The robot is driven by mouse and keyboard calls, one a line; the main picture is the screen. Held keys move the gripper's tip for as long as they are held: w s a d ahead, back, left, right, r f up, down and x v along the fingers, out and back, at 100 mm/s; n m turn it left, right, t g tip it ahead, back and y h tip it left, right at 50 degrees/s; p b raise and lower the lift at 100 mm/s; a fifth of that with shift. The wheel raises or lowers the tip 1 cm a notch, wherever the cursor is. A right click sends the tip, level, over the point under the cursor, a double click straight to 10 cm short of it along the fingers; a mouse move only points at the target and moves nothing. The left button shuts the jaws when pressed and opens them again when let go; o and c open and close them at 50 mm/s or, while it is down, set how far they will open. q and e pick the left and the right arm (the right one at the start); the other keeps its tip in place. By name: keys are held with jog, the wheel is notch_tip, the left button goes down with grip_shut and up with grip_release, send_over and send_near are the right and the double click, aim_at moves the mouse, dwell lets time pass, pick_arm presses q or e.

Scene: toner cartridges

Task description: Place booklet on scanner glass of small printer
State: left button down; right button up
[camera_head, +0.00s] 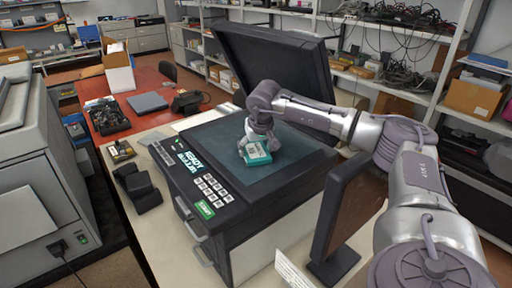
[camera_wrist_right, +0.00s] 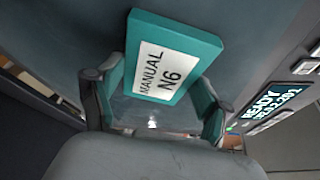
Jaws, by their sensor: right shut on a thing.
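The booklet (camera_head: 257,153) is a small teal block with a white label, which reads MANUAL N6 in the right wrist view (camera_wrist_right: 168,62). My right gripper (camera_head: 257,142) is shut on it and holds it over the scanner glass (camera_head: 213,140) of the dark printer (camera_head: 250,213). Whether the booklet touches the glass I cannot tell. In the right wrist view the fingers of my right gripper (camera_wrist_right: 152,92) stand on both sides of the booklet's near end. The printer's lid (camera_head: 275,75) is open and raised behind the glass. My left gripper is not in view.
The printer's front panel has a lit display (camera_head: 188,163) and keys. A dark upright panel (camera_head: 345,210) stands close to its right side, under my right arm. A large grey machine (camera_head: 40,165) stands at the left. The glass around the booklet is clear.

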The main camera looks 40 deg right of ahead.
jog(key=shift+f, duration=0.1)
jog(key=o, duration=1.2)
jog(key=shift+c, duration=0.2)
jog(key=shift+r, duration=0.2)
jog(key=shift+a+r, duration=0.1)
jog(key=shift+r, duration=0.1)
jog(key=b+v, duration=0.2)
jog(key=v, duration=0.9)
jog(key=shift+s+r, duration=0.2)
jog(key=shift+f, duration=0.1)
